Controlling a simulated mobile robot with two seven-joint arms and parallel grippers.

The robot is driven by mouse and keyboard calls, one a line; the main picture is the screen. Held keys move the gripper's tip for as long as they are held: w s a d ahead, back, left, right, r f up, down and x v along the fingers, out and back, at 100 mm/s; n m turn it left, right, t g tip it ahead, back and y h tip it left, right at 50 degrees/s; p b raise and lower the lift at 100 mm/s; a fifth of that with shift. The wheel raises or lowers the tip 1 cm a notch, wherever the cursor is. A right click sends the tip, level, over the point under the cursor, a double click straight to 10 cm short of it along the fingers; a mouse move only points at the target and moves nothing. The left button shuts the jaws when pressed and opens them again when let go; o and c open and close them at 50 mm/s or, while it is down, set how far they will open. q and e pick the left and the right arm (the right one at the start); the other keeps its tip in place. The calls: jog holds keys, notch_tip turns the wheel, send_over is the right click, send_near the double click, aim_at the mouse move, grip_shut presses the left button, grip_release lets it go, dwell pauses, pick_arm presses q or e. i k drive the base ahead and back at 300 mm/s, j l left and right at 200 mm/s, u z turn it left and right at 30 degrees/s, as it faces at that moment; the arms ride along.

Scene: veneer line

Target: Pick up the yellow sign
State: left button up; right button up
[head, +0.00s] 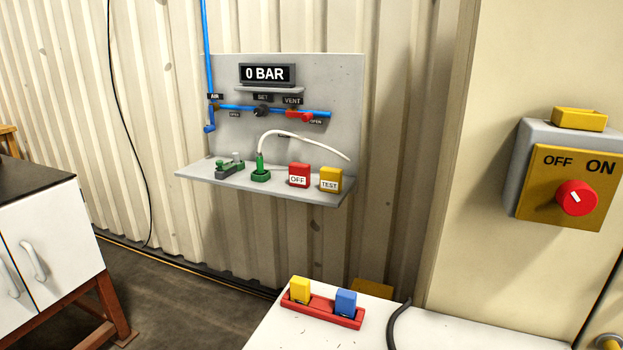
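A small yellow sign (330,179) marked TEST stands upright at the right end of a grey wall shelf (215,181). A red sign (299,175) marked OFF stands just left of it, with a narrow gap between them. Neither of my grippers shows in the head view.
Green fittings (260,175) with a white hose sit left on the shelf, under a gauge reading 0 BAR (268,74). A red vent handle (300,117) sticks out above. The white table (440,335) stands in front. A yellow switch box (537,190) with a red knob is at right.

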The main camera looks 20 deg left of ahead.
aim_at(330, 178)
jog(key=j, duration=0.45)
jog(key=i+j+u, duration=0.1)
jog(key=j, duration=0.4)
jog(key=i+j, duration=0.1)
jog(key=j, duration=0.35)
jog(key=j+u, duration=0.15)
jog(key=j, duration=0.35)
jog(key=i+j, duration=0.25)
jog(key=j, duration=0.2)
jog(key=i+j+u, duration=0.15)
jog(key=j, duration=0.25)
jog(key=i, duration=0.15)
